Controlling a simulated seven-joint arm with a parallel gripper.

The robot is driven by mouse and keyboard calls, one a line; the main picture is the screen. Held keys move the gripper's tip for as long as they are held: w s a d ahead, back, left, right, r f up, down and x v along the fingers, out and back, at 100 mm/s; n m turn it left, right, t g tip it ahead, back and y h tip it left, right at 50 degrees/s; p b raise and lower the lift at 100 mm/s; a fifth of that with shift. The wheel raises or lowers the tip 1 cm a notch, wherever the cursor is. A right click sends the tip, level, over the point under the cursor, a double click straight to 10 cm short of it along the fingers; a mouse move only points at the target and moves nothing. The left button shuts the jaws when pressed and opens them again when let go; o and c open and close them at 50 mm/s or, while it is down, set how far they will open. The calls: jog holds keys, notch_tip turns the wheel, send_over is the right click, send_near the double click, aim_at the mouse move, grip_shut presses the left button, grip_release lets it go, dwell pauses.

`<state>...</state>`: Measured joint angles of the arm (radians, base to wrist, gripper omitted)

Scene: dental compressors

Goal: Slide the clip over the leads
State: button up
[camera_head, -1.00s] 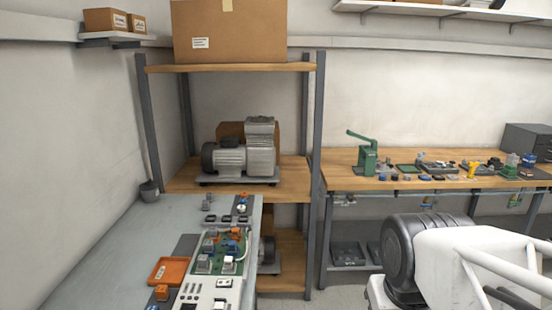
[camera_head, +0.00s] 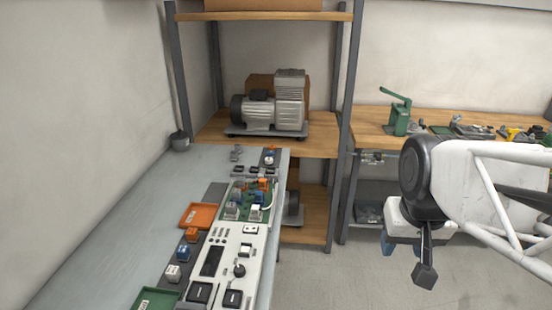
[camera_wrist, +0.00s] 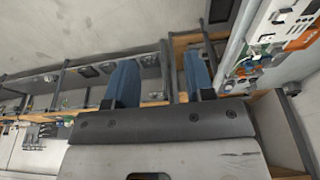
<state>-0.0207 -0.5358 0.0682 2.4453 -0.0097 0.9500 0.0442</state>
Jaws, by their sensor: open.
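A green circuit board (camera_head: 257,214) lies on the bench at the left in the head view. It carries grey and orange blocks and a thin light wire (camera_head: 270,203) at its right edge. I cannot tell which small part is the clip, and the leads are too small to make out surely. My gripper (camera_head: 388,245), with blue fingers, hangs at the right of the head view, well away from the bench over the floor. In the wrist view my gripper (camera_wrist: 161,75) has its two blue fingers apart with nothing between them. The board area shows small at upper right there.
The grey bench (camera_head: 120,225) also holds an orange tray (camera_head: 187,222), a green tray (camera_head: 150,300) and a white control panel (camera_head: 222,257). A shelf rack with a compressor (camera_head: 268,113) stands behind. A wooden workbench (camera_head: 368,119) with a green press (camera_head: 397,113) is at back right.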

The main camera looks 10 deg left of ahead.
jog(key=w+a+r, duration=0.2)
jog(key=w+a, duration=0.1)
jog(key=w, duration=0.6)
jog(key=w+a+r, duration=0.1)
jog(key=w+a, duration=0.1)
jog(key=w, duration=0.7)
jog(key=g, duration=0.2)
send_over(261, 175)
jog(key=f, duration=2)
jog(key=shift+s+d+f, duration=0.2)
jog(key=shift+s+f, duration=0.1)
jog(key=shift+f, duration=0.1)
jog(key=shift+w+a+f, duration=0.2)
jog(key=shift+a+f, duration=0.05)
jog(key=shift+a, duration=0.05)
jog(key=shift+f, duration=0.1)
jog(key=shift+f, duration=3.8)
